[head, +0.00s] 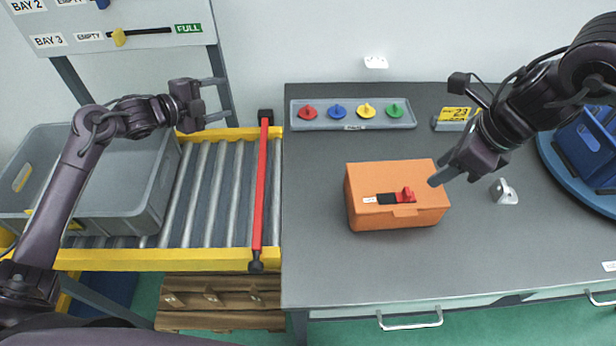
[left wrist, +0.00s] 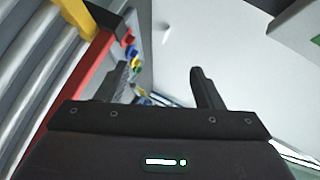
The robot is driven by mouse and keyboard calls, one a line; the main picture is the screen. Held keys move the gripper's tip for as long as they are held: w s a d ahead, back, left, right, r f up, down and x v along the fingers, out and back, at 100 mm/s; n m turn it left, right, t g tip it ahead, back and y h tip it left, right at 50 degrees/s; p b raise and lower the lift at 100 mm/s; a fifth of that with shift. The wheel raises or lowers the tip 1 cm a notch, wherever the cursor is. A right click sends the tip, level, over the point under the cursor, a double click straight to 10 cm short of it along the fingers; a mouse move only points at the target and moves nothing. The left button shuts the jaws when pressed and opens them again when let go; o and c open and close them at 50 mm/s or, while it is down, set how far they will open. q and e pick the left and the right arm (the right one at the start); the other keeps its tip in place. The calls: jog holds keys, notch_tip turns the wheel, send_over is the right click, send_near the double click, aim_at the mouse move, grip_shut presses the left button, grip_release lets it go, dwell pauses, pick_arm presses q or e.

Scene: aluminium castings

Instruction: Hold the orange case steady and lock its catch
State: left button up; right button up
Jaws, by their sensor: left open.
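The orange case (head: 375,215) sits closed on the dark grey table. Its red catch (head: 407,194) stands at the right end of a dark slot on the lid, with a small white label to the slot's left. My right gripper (head: 440,178) is at the case's right end, a finger close to its upper right edge; I cannot tell whether it touches, and its other finger is hidden. My left gripper (head: 224,98) is open and empty above the roller conveyor, well left of the case. Its open fingers also show in the left wrist view (left wrist: 161,85).
A tray (head: 402,124) of coloured knobs lies behind the case. A yellow-labelled block (head: 453,119) and a grey bracket (head: 504,192) stand near my right arm. A red bar (head: 261,190) crosses the conveyor's end, between my left gripper and the table. The table front is clear.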

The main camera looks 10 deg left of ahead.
pick_arm(q)
jog(key=s+d+f+m+g+h, duration=0.1)
jog(key=s+d+m+g+h, duration=0.15)
jog(key=d, duration=0.55)
jog(key=s+d+m+g+h, duration=0.1)
jog(key=s+d+m+g, duration=0.2)
jog(key=d, duration=0.4)
jog(key=m+g, duration=0.4)
jog(key=m, duration=0.2)
send_near(350, 192)
jog(key=shift+t, duration=0.25)
jog(key=x, duration=0.8)
jog(key=shift+s+d+f, duration=0.15)
jog(key=shift+c, duration=0.3)
